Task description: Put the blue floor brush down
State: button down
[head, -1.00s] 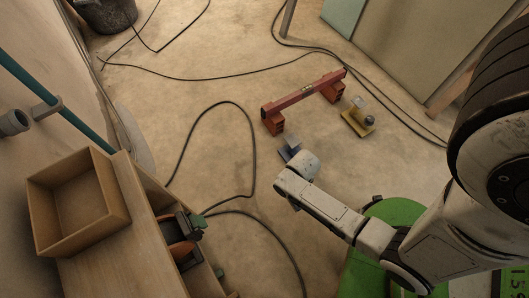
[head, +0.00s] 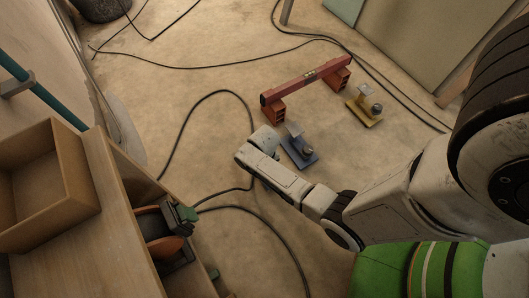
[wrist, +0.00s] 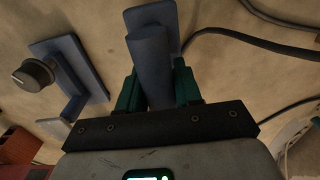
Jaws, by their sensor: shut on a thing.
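The blue floor brush (wrist: 150,62) shows in the wrist view, with a thick handle in front and a wider flat part behind it. My gripper (wrist: 157,85) is shut on the handle, one green finger on each side. In the head view my gripper (head: 264,140) is low over the floor (head: 215,160), left of the blue stand, and hides the brush. I cannot tell whether the brush touches the floor.
A blue stand with a round knob (head: 300,153) is close to my gripper. A red bar (head: 305,86) on two blocks and a yellow stand (head: 364,108) lie beyond. Black cables (head: 178,143) cross the floor. A wooden bench (head: 122,220) with an open box (head: 75,185) is at left.

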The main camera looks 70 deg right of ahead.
jog(key=shift+f+b, duration=0.6)
jog(key=shift+f, duration=0.85)
jog(key=shift+f, duration=0.1)
jog(key=c, duration=0.8)
grip_release()
jog(key=shift+o, duration=0.2)
notch_tip(320, 180, up, 12)
jog(key=p, duration=0.7)
jog(key=s+a+r+n, duration=0.3)
jog(key=a+r, duration=0.1)
jog(key=r, duration=0.5)
jog(key=s+a+r+n+t, duration=0.1)
jog(key=s+a+r+n, duration=0.2)
jog(key=r, duration=0.7)
jog(key=s+a, duration=0.1)
jog(key=a, duration=0.1)
jog(key=shift+s+a+r, duration=0.25)
jog(key=shift+a+r, duration=0.05)
